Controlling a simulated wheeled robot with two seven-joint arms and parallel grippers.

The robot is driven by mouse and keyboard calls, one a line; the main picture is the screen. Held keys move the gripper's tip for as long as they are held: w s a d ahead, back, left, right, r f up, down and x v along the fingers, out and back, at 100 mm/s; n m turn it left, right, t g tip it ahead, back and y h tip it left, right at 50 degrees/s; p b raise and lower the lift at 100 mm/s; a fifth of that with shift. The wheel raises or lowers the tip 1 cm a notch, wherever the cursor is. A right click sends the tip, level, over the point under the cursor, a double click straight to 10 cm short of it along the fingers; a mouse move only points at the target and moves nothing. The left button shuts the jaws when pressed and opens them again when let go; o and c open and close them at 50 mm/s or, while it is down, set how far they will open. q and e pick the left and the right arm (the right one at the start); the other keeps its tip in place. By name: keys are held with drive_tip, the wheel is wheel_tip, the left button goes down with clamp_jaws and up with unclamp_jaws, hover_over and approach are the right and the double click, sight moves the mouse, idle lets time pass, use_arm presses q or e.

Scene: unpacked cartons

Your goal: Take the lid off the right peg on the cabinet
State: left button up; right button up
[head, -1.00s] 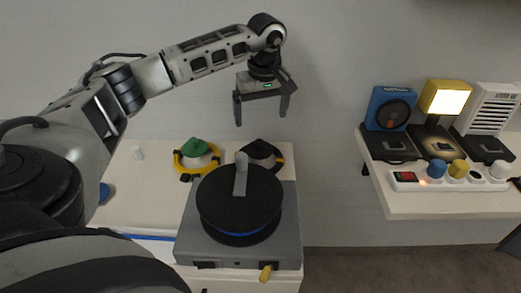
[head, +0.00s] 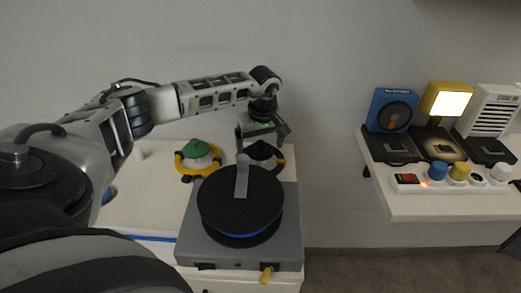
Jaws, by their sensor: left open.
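My right gripper is not in view.
A grey box with a large black disc (head: 262,205) and an upright grey handle stands in front of the lids. A white shelf (head: 430,205) at the right holds several devices and a socket strip. The cabinet's left part is mostly clear.

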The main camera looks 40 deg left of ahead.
use_arm(q)
drive_tip(key=shift+c, duration=0.3)
drive_tip(key=c, duration=1)
drive_tip(key=shift+r, duration=0.15)
